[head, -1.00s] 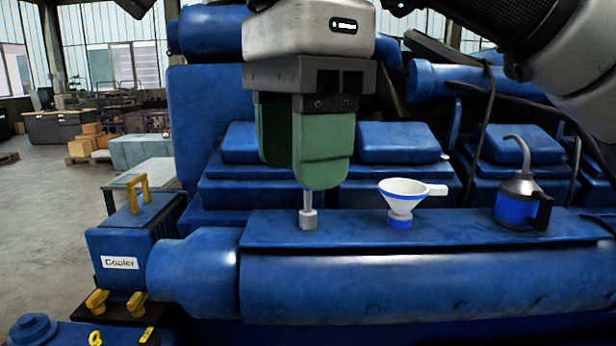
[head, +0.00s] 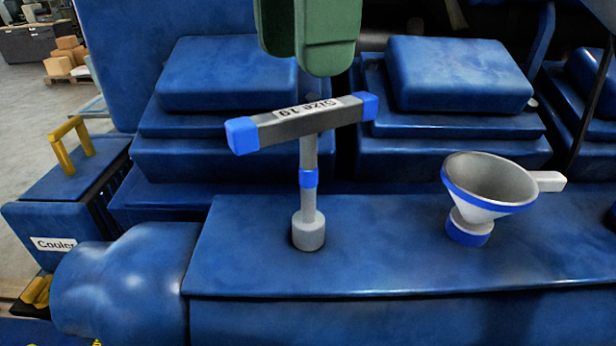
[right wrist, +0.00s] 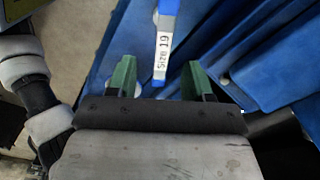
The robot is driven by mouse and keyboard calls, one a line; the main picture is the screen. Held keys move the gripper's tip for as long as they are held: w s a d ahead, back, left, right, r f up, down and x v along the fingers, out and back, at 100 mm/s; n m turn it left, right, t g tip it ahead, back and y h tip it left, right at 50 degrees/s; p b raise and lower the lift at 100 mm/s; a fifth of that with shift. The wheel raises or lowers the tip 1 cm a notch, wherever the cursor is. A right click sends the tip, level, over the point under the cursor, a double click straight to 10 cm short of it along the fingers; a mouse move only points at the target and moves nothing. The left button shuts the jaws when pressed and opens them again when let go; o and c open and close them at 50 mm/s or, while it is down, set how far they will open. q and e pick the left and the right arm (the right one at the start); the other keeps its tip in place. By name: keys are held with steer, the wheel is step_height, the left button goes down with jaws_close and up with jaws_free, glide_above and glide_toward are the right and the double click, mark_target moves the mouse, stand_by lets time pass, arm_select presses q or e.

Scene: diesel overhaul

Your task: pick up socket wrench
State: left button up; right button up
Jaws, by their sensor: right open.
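The socket wrench (head: 308,160) stands upright on the blue engine ledge, its grey socket end down. Its T-handle has blue ends and a label reading "Size 19". My right gripper (head: 302,58) shows at the top of the head view, just above and behind the handle in the picture, not touching it. In the right wrist view my right gripper (right wrist: 159,62) has its green fingers wide apart and empty. The wrench handle (right wrist: 165,42) lies ahead of them, roughly in line with the gap. My left gripper is not in view.
A white funnel with blue bands (head: 490,185) stands on the same ledge (head: 380,255), right of the wrench. A blue box marked "Cooler" (head: 65,195) with a yellow handle is at the left. Blue engine covers (head: 460,75) rise behind. The ledge between wrench and funnel is clear.

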mark_target(309, 108)
steer(key=f, duration=0.3)
steer(key=shift+w, duration=0.2)
steer(key=shift+w+f, duration=0.15)
steer(key=shift+f, duration=0.3)
steer(key=shift+w+d+f, duration=0.1)
steer(key=shift+d+f, duration=0.05)
steer(key=shift+f, duration=1.05)
steer(key=shift+d+f, duration=0.1)
steer(key=shift+f, duration=1.05)
steer(key=shift+c, duration=0.3)
steer(key=shift+c, duration=1.1)
jaws_close()
